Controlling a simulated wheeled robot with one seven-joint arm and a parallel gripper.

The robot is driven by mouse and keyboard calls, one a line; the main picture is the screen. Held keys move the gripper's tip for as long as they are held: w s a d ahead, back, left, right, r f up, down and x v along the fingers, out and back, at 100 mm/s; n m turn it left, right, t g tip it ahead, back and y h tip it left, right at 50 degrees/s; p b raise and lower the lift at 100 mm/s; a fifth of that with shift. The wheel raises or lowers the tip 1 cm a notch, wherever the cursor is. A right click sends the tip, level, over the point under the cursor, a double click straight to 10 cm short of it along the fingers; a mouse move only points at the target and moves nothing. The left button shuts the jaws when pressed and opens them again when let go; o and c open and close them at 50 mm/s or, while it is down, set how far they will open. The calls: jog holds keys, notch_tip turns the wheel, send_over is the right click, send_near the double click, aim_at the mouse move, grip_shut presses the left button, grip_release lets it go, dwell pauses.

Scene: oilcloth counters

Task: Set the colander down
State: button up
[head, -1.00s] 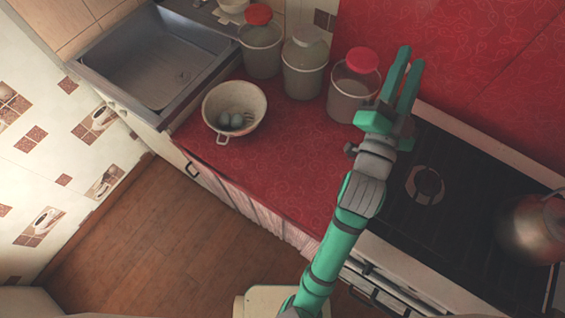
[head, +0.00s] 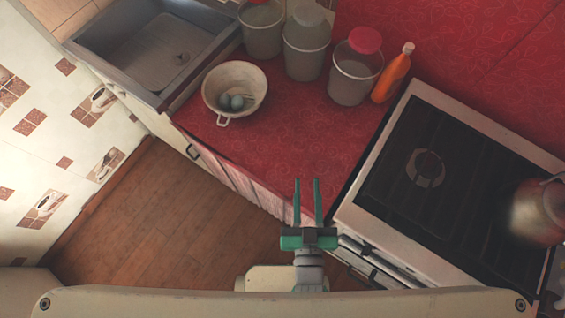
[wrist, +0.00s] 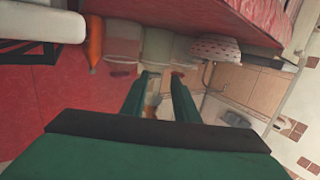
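The colander (head: 234,88) is a pale round bowl with a small handle. It stands upright on the red counter (head: 285,135), between the sink and the jars. A speckled bowl there, which looks like the colander (wrist: 216,48), is beyond the fingers to the right.
Several lidded jars (head: 355,75) stand along the back of the counter, with an orange bottle (head: 392,76) beside them. The metal sink (head: 150,45) is at the left. The stove (head: 440,165) with a kettle (head: 538,212) is at the right. The counter's middle is clear.

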jog(key=s+a+f+g, duration=0.1)
jog(key=s+a+f, duration=0.1)
jog(key=s+a, duration=0.4)
jog(key=s, duration=0.3)
jog(key=shift+f, duration=0.4)
dwell(0.5)
